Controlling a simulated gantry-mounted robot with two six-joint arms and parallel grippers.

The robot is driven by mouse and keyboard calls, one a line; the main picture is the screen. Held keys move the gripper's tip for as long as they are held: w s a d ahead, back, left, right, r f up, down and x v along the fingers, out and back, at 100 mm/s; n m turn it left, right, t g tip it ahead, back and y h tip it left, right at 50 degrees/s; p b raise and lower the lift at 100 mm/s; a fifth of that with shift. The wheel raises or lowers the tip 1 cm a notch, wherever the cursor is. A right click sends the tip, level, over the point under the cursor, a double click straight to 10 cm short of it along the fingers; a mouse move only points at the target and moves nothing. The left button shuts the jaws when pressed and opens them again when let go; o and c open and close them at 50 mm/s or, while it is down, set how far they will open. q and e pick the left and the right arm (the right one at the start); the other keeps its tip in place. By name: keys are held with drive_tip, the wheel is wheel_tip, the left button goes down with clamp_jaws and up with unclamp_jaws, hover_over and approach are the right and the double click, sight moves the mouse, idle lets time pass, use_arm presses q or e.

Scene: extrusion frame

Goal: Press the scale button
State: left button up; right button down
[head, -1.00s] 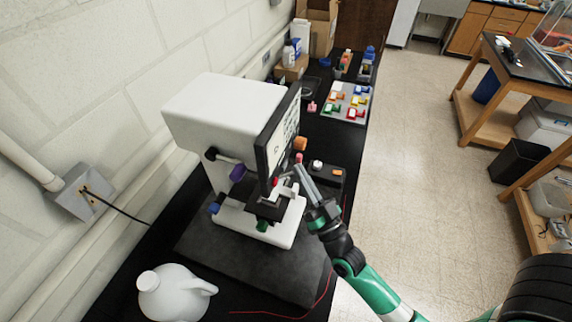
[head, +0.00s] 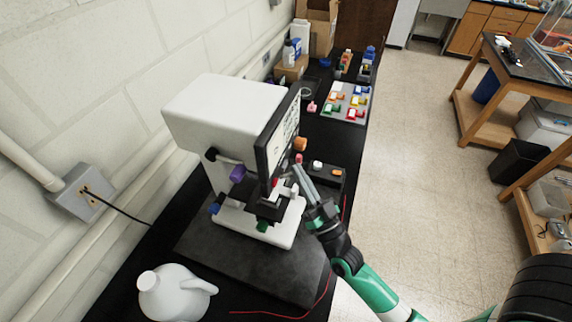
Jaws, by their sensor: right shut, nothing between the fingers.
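My right gripper (head: 303,176) is shut and empty. Its grey fingers point up and left, beside the right edge of a tilted screen (head: 279,137) on a white machine (head: 215,108). A small black box (head: 327,174) lies just right of the fingers, with a white round piece (head: 317,165) and an orange piece (head: 337,172) on top. I cannot tell which part is the scale or its button, nor whether the fingertips touch anything. My left gripper is not in view.
A white jug (head: 175,293) stands at the front left of the black bench. A grey tray (head: 355,93) with several coloured pieces, bottles and cardboard boxes (head: 322,25) is farther back. A red wire (head: 285,316) runs along the front.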

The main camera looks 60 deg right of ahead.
drive_tip(key=shift+w, duration=0.25)
drive_tip(key=shift+w+a, duration=0.1)
drive_tip(key=shift+w, duration=0.3)
idle(0.6)
drive_tip(key=shift+s, duration=0.1)
drive_tip(key=shift+s+f, duration=0.1)
drive_tip(key=shift+s, duration=0.6)
drive_tip(key=s+b, duration=0.2)
drive_tip(key=s+d+b, duration=0.1)
drive_tip(key=s+b, duration=0.1)
drive_tip(key=s, duration=0.1)
drive_tip(key=shift+b, duration=0.3)
